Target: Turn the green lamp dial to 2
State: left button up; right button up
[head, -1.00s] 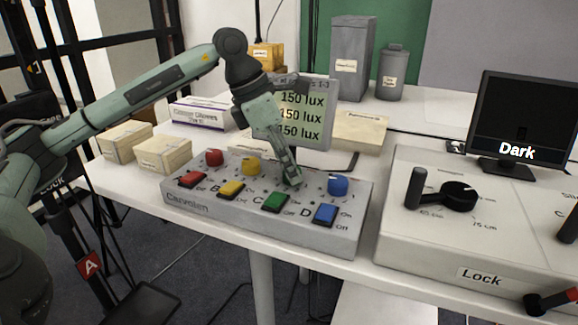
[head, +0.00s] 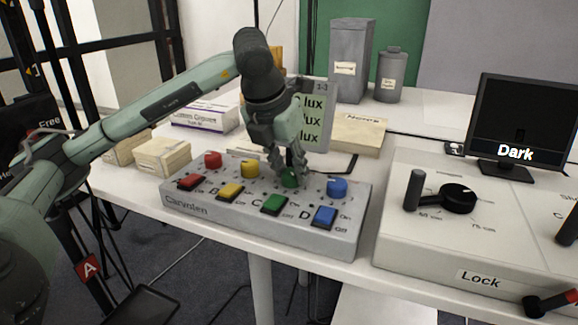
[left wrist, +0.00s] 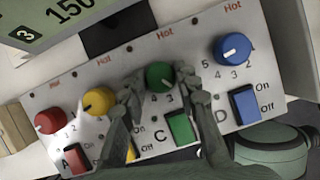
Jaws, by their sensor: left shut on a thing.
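The green dial (head: 290,178) sits in the row of round dials on the grey control box (head: 345,242), between the yellow and blue dials. In the left wrist view the green dial (left wrist: 159,76) lies between the two fingers of my left gripper (left wrist: 160,88), which is shut on it from above. My left gripper also shows in the head view (head: 292,172), its wrist above the dial. The dial's white mark is small and partly hidden, so I cannot tell its number. My right gripper is not in view.
Red (head: 212,159), yellow (head: 250,168) and blue (head: 337,187) dials stand alongside. Coloured rocker switches line the front, the green one (head: 274,204) below the green dial. A lux display (head: 318,115) stands behind, partly covered by my arm. A box marked Lock (head: 430,250) is at right.

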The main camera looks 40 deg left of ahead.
pick_arm(q)
jog(key=shift+n, duration=0.6)
jog(key=o, duration=1.2)
jog(key=shift+c, duration=0.2)
jog(key=v, duration=1.2)
jog(key=shift+d, duration=0.3)
